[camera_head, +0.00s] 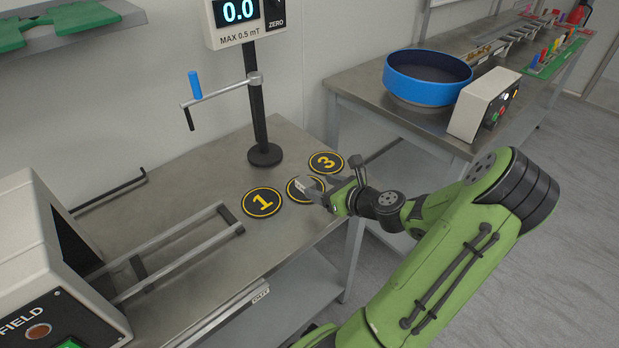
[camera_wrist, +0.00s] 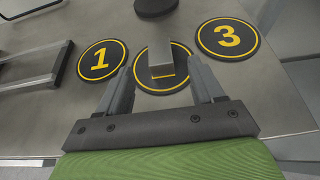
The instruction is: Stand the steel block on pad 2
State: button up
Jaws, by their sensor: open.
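The steel block (camera_wrist: 160,52) is a small plain grey bar on pad 2 (camera_wrist: 180,82), a black disc with a yellow ring. It covers the pad's number in the wrist view. I cannot tell for sure whether it stands upright or lies flat. My gripper (camera_wrist: 160,66) is open, with one finger on each side of the block and a visible gap to each. In the head view my gripper (camera_head: 314,188) is low over pad 2 (camera_head: 292,194) and hides part of it.
Pad 1 (camera_head: 262,202) lies to the left and pad 3 (camera_head: 326,162) behind right; both are bare. A meter post (camera_head: 260,110) with a blue-handled crank stands behind. Rails (camera_head: 180,250) run from a field unit (camera_head: 50,270) at left. The bench edge is close on the right.

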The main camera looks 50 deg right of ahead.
jog(key=p+v, duration=0.1)
jog(key=v, duration=0.3)
jog(key=shift+s+r, duration=0.15)
jog(key=shift+s, duration=0.05)
jog(key=w+a+n+g+y, duration=0.1)
jog(key=a+n, duration=0.2)
jog(key=w+a+n+g+y, duration=0.1)
jog(key=a+n, duration=0.2)
jog(key=w+a+n+g+y, duration=0.1)
jog(key=w+a+n, duration=0.1)
jog(key=a+n, duration=0.1)
jog(key=shift+w+a+f+g, duration=0.1)
jog(key=shift+a+f+g, duration=0.1)
jog(key=shift+a+g, duration=0.15)
jog(key=a+n+g, duration=0.1)
jog(key=a+n, duration=0.1)
jog(key=n, duration=0.1)
jog(key=a+r+n+g, duration=0.1)
jog(key=a+n, duration=0.2)
jog(key=a+n+g, duration=0.1)
jog(key=a+n, duration=0.2)
jog(key=shift+r+g, duration=0.35)
jog(key=s+a+r+n+h, duration=0.1)
jog(key=s+a+r+n, duration=1)
jog(key=n, duration=0.8)
jog(key=shift+s+a+r+h, duration=0.2)
jog(key=shift+s+a+h, duration=0.1)
jog(key=shift+s+a, duration=0.5)
